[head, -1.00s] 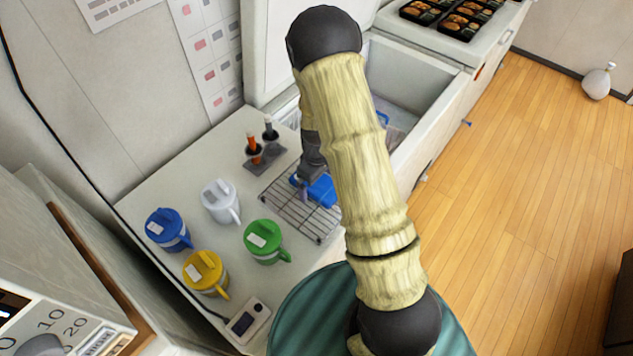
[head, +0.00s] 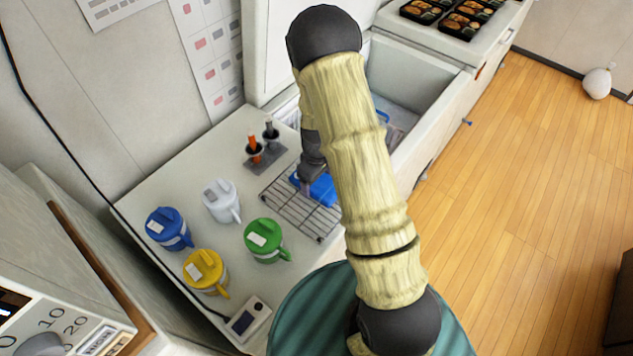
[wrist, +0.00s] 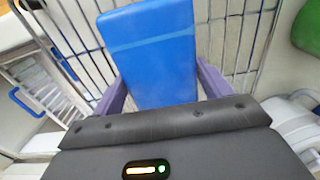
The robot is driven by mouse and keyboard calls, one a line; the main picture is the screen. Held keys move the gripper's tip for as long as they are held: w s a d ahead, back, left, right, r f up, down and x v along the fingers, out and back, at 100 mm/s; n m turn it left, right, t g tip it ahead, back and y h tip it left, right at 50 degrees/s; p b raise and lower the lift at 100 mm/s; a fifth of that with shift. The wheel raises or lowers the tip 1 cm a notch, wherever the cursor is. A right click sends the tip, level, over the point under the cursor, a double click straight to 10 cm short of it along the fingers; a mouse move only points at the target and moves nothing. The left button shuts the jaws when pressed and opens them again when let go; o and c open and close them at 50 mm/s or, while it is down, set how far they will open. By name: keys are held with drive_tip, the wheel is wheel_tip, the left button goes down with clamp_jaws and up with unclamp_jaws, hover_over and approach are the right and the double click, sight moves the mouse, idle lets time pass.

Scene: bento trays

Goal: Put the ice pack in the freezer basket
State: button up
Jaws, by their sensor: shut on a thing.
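The blue ice pack (head: 321,189) is at the wire rack (head: 290,208) on the counter, partly hidden by my arm in the head view. In the wrist view the ice pack (wrist: 153,55) sits between the two purple fingers of my gripper (wrist: 158,88), which is shut on it. The wire rack shows behind it, and I cannot tell whether the pack touches the rack. The open freezer (head: 437,84) stands beyond the rack, with a blue-handled basket (head: 382,116) partly hidden behind my arm. The basket's blue handle also shows at the left of the wrist view (wrist: 27,103).
Blue (head: 168,229), white (head: 221,201), green (head: 266,240) and yellow (head: 205,271) lidded mugs stand left of the rack. A holder with two upright handled items (head: 265,158) stands behind it. Bento trays (head: 463,22) lie beyond the freezer opening.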

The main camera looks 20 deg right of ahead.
sight(317, 181)
wheel_tip(317, 181, up, 10)
drive_tip(key=b, duration=0.2)
idle(0.4)
idle(0.5)
